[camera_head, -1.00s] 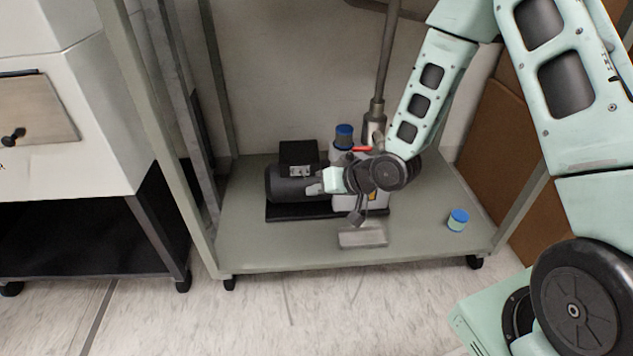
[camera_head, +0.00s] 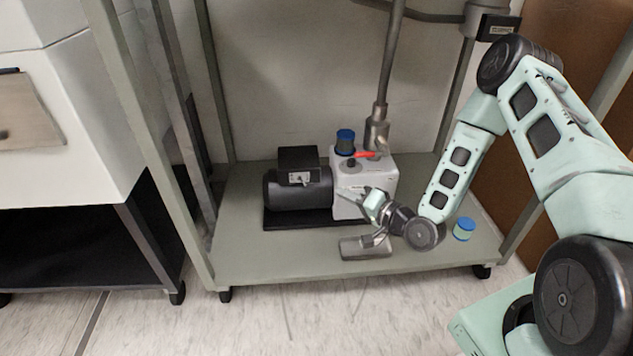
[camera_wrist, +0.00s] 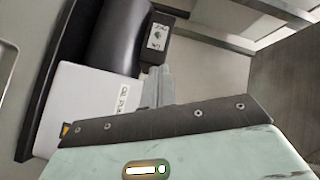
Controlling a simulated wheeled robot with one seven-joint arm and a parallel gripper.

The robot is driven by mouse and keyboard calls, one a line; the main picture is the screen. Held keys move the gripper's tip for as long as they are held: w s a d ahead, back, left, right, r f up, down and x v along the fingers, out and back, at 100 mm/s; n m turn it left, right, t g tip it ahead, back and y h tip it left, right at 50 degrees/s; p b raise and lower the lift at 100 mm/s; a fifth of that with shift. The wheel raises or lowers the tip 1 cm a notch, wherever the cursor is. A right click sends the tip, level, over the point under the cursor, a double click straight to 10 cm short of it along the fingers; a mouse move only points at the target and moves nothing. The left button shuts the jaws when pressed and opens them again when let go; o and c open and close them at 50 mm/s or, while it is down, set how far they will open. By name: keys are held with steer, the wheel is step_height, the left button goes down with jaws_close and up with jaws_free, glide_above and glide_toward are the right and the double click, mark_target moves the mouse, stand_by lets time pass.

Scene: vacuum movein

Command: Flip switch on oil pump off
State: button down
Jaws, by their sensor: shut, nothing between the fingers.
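The oil pump has a black motor (camera_head: 290,193) on the left and a light grey body (camera_head: 347,177) on the right, standing on the cart's lower shelf. A switch plate (camera_head: 299,177) is on the front of the black box above the motor. The plate also shows in the wrist view (camera_wrist: 157,41), but its switch position is too small to tell. My gripper (camera_head: 347,193) is shut and empty in front of the pump's grey body, right of the switch and apart from it. In the wrist view, its closed fingers (camera_wrist: 159,82) point toward the black box.
A red-handled valve (camera_head: 366,155) and a blue cap (camera_head: 345,142) are on top of the pump. A flat grey piece (camera_head: 365,247) lies on the front of the shelf (camera_head: 285,262). A small blue-lidded jar (camera_head: 464,229) stands at the right. Cart posts flank the shelf.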

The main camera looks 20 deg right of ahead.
mark_target(303, 182)
steer(key=b+x, duration=0.4)
steer(key=x, duration=0.5)
steer(key=shift+w+f, duration=0.1)
steer(key=shift+w, duration=0.05)
steer(key=shift+w+a+b, duration=0.2)
steer(key=shift+w+b, duration=0.1)
steer(key=shift+a, duration=0.1)
